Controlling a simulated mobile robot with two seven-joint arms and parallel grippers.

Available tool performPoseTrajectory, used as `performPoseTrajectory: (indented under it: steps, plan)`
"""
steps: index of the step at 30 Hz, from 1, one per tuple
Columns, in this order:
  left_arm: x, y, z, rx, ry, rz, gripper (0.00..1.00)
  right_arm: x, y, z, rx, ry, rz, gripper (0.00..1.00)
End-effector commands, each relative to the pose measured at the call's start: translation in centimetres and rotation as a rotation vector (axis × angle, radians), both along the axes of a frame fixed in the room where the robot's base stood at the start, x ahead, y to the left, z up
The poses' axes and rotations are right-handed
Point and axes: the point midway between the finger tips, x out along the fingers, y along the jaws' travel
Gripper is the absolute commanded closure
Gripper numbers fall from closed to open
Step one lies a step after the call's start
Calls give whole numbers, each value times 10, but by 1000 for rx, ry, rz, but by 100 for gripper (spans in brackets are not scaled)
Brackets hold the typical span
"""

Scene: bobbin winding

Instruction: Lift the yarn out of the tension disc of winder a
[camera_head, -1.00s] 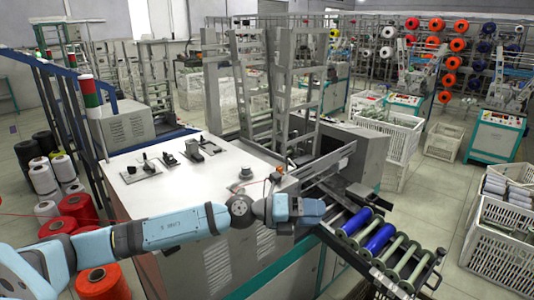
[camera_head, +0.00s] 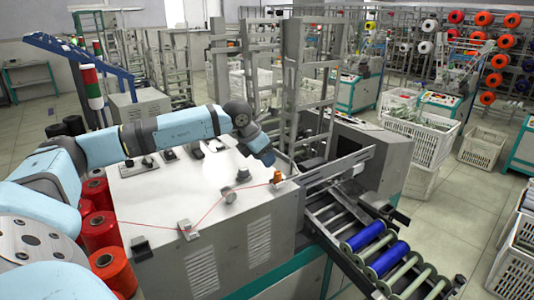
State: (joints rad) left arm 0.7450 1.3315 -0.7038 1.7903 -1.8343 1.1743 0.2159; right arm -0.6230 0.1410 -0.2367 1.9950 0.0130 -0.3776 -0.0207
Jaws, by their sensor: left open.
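Red yarn (camera_head: 207,211) runs over the white top of the winder (camera_head: 150,205). It passes a small metal guide (camera_head: 187,230), then a small grey round piece (camera_head: 229,196) that looks like the tension disc, and goes on to an orange-topped post (camera_head: 278,177). A second grey knob (camera_head: 243,174) stands just behind the yarn. My left gripper (camera_head: 268,160) is above the far right part of the top, behind the yarn and apart from it. It is open, points down, and its fingers are small and hard to make out. No winder label is readable.
A roller rack with blue bobbins (camera_head: 363,237) stands to the right of the winder. Red yarn cones (camera_head: 98,230) stand at its left. Grey metal frames (camera_head: 305,85) rise behind. White crates (camera_head: 420,138) stand on the floor at right.

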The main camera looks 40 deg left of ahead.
Motion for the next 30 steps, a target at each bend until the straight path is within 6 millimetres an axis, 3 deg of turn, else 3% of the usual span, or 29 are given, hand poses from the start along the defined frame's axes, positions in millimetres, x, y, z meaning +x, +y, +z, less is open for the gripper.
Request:
performPoseTrajectory:
  steps: [15,30]
  plan:
    - [30,-6,-58,-3,-1,-1,55,4,0,-27,2,-1,-3,4]
    - [36,-7,-67,-1,-2,-1,55,7,0,-25,10,-2,-10,4]
